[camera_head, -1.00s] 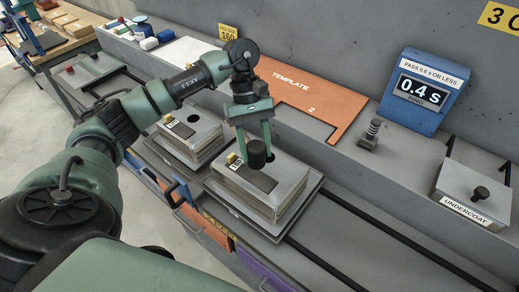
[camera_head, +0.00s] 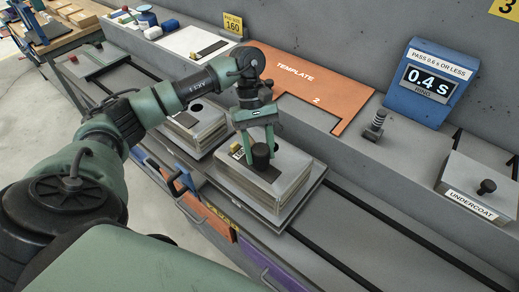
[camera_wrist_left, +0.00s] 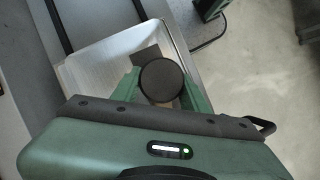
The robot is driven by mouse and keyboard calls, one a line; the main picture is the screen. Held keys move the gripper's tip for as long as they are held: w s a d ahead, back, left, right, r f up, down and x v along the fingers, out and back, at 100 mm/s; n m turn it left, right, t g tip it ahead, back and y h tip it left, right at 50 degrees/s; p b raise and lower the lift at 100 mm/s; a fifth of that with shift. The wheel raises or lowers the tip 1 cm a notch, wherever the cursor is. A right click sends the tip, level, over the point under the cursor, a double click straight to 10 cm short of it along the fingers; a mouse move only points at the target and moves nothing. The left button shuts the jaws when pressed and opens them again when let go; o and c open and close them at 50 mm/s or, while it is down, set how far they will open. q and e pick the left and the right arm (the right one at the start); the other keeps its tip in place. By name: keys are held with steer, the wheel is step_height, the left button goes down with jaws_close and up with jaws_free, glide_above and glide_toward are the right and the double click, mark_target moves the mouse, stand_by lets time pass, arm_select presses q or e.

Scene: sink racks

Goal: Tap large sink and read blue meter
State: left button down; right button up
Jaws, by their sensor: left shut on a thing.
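The large sink (camera_head: 292,181) looks like a pale, box-shaped block on a grey tray in the middle of the head view. My left gripper (camera_head: 261,140) is over it, shut on a short dark cylinder (camera_head: 261,157). The cylinder's lower end is at or just above the block's top; I cannot tell if they touch. In the left wrist view the cylinder shows as a dark disc (camera_wrist_left: 161,80) between the green fingers, with the pale block (camera_wrist_left: 95,70) beyond. The blue meter (camera_head: 430,85) at the right reads "0.4 s", under "PASS 0.6 s OR LESS". My right gripper is not in view.
A smaller similar block (camera_head: 203,128) stands left of the large one. An orange template plate (camera_head: 310,90) lies behind. A spring-like post (camera_head: 376,124) and an "UNDERCOAT" box (camera_head: 482,180) stand at the right. The bench between is mostly clear.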

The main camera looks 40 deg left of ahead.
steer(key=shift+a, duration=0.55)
arm_select(q)
steer(key=shift+f+b, duration=0.3)
steer(key=shift+b, duration=0.1)
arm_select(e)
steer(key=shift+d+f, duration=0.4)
arm_select(q)
steer(key=shift+f+b, duration=0.2)
steer(key=shift+b, duration=0.25)
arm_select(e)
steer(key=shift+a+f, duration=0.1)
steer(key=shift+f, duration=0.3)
arm_select(q)
steer(key=shift+f, duration=0.1)
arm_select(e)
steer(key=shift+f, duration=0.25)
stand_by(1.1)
arm_select(q)
steer(key=shift+r, duration=0.85)
steer(key=shift+r+p, duration=1)
steer(key=shift+r, duration=1.8)
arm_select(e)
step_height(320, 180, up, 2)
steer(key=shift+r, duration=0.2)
